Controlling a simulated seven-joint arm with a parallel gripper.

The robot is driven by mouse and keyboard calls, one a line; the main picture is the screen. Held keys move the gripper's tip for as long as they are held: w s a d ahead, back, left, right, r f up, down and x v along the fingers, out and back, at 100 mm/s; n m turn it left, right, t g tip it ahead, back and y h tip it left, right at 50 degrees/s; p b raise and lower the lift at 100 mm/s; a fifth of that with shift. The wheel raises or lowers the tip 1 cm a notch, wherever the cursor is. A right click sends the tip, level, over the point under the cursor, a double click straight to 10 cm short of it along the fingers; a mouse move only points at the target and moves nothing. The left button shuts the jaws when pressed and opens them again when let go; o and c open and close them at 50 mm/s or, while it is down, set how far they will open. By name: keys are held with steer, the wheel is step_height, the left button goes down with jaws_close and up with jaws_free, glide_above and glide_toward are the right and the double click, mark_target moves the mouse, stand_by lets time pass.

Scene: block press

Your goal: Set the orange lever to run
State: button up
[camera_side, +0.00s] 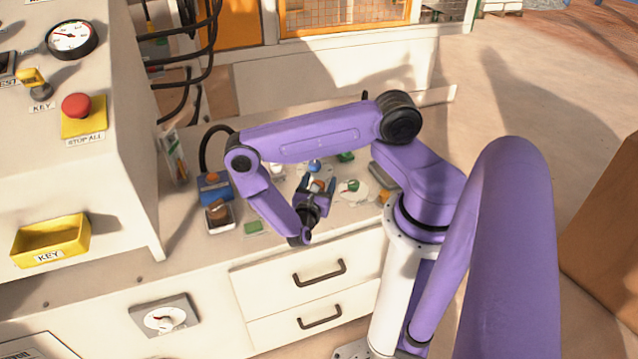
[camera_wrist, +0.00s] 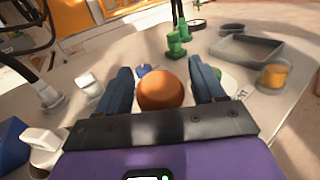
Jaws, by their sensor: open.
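The orange lever shows as a round orange knob (camera_wrist: 160,90) in the wrist view, between the two fingers of my gripper (camera_wrist: 162,92). The fingers are dark blue, apart, with a gap on each side of the knob. I cannot tell whether either finger touches it. In the side view my gripper (camera_side: 317,185) is low over the bench top, with a small orange patch of the knob between its fingers. The lever's base and its run marking are hidden behind the gripper.
A white dial with a green knob (camera_side: 353,187) stands right of my gripper; a blue knob (camera_side: 314,166) is behind it. A blue box (camera_side: 214,186) and a brown-knobbed block (camera_side: 219,214) are at left. A grey tray (camera_wrist: 247,47) and green pieces (camera_wrist: 177,43) lie beyond.

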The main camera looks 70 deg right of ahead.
jaws_close()
steer(key=shift+w+d+r+n+g+y, duration=0.2)
steer(key=shift+w+d+n+g+y, duration=0.1)
steer(key=shift+w+d+y, duration=0.25)
steer(key=w+d+n+y, duration=0.1)
steer(key=w+d+n+g+y, duration=0.1)
steer(key=w+d+y, duration=0.1)
steer(key=w+d+f+n+g+y, duration=0.1)
steer(key=w+d, duration=0.1)
steer(key=shift+y, duration=0.35)
steer(key=shift+w+d+f, duration=0.25)
steer(key=shift+w+d, duration=0.1)
steer(key=shift+d, duration=0.05)
